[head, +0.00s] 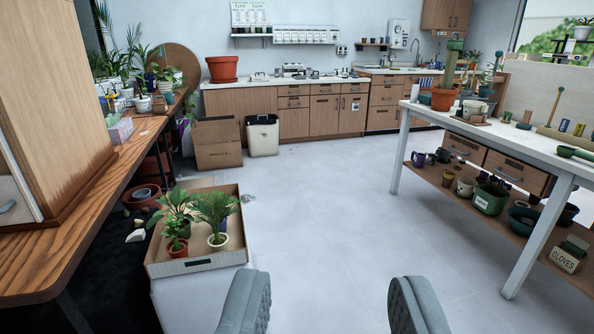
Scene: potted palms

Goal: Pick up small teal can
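I cannot pick out a small teal can with certainty. A small teal container (168,97) stands among the plants on the left wooden bench; it is too small to tell whether it is a can or a pot.
A cardboard tray of potted palms (205,264) stands just left of my gripper. The left wooden bench (80,225) and the right table (480,121) flank a wide, clear floor (320,210). Wooden cabinets (300,110), a cardboard box (217,145) and a bin (262,137) stand at the back.

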